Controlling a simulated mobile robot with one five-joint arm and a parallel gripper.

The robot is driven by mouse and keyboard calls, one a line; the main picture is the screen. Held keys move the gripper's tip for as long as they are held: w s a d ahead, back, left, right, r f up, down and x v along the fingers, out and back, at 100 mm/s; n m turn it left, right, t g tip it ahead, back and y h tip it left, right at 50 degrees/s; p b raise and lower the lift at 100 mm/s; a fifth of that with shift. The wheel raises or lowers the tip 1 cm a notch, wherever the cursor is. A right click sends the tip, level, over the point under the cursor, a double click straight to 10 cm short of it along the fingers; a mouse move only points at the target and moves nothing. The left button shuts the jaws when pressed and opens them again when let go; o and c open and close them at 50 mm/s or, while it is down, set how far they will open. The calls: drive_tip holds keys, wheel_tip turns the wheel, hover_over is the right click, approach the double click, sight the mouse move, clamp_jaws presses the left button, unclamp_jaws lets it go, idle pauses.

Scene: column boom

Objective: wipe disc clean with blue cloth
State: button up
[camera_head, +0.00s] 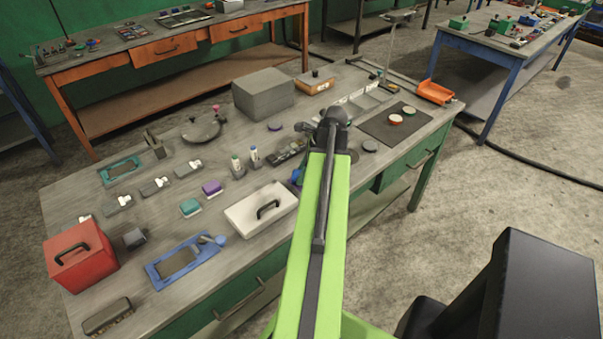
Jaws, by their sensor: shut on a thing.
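My green arm reaches up over the workbench to a dark wrist joint. My gripper (352,156) is mostly hidden behind the arm, with only a dark bit showing at its right edge. A small blue patch (297,176) shows at the arm's left edge. It appears to be the blue cloth, shut in the gripper, but its contact is hidden. A dark flat disc (370,146) lies on the bench just right of the arm. Which disc the task means I cannot tell.
A white case (262,210), a grey box (263,94), a red box (80,255) and a blue frame (183,262) stand left. Small items crowd the bench between them.

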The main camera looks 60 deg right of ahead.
drive_tip(key=shift+f, duration=0.1)
drive_tip(key=shift+s+d, duration=0.25)
drive_tip(key=shift+d, duration=0.5)
drive_tip(key=shift+s+d, duration=0.25)
drive_tip(key=shift+d, duration=0.45)
drive_tip(key=shift+s+d, duration=0.25)
drive_tip(key=shift+d, duration=0.45)
drive_tip(key=shift+s+d, duration=0.2)
drive_tip(key=shift+d, duration=0.45)
drive_tip(key=shift+w+a, duration=0.2)
drive_tip(key=shift+a, duration=0.5)
drive_tip(key=shift+w+a, duration=0.15)
drive_tip(key=shift+a, duration=0.55)
drive_tip(key=shift+w+a, duration=0.3)
drive_tip(key=shift+a, duration=0.45)
drive_tip(key=shift+w+a, duration=0.3)
drive_tip(key=shift+a, duration=0.45)
drive_tip(key=shift+d, duration=0.1)
